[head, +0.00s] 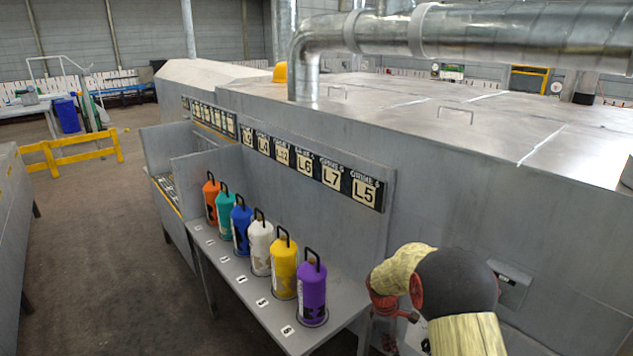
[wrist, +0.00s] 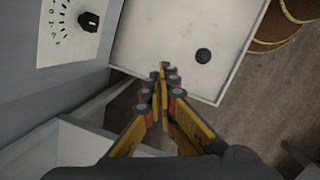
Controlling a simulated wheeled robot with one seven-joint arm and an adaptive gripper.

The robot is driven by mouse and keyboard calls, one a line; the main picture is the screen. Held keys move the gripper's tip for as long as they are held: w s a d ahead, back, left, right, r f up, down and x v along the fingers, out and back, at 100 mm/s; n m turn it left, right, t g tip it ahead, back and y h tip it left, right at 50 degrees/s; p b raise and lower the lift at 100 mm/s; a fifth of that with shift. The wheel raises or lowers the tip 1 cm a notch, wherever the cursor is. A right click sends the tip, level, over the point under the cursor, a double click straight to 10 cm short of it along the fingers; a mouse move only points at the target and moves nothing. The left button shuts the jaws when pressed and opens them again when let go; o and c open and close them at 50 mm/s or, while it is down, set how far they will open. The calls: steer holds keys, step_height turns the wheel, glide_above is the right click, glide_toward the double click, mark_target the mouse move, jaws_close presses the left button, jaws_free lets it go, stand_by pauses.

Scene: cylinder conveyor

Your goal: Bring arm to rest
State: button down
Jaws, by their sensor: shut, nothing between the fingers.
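My gripper (wrist: 163,70) is shut and empty in the wrist view, its yellow and dark fingers together at the tips. In the head view my arm is at the lower right, beside the near end of the cylinder shelf, and the gripper itself is not clearly seen. On the shelf (head: 235,283) stand upright handled cylinders in a row: orange (head: 211,203), teal (head: 226,218), blue (head: 241,230), white (head: 261,249), yellow (head: 285,269) and purple (head: 313,294). My gripper touches none of them.
A grey panel with a black knob (wrist: 88,22) and a pale plate with a dark round knob (wrist: 203,55) lie beyond the fingertips. A large grey housing (head: 440,150) with a metal duct (head: 500,28) stands behind the shelf. The floor (head: 110,240) at left is open.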

steer(key=s+a+r+m+t+b, duration=0.1)
steer(key=s+r+m, duration=0.3)
steer(key=s+r, duration=0.5)
steer(key=s+a+r+m+t+y+b, duration=0.1)
steer(key=s+r+m+t, duration=0.2)
steer(key=s+r, duration=0.7)
steer(key=s+a+r+m+t+y+b, duration=0.1)
steer(key=s+a+r+m, duration=0.1)
steer(key=s+r+m, duration=0.3)
steer(key=s+r, duration=0.4)
steer(key=s, duration=0.7)
steer(key=shift+s+r+t+b, duration=0.35)
steer(key=shift+s+t+b, duration=0.05)
steer(key=shift+d, duration=0.1)
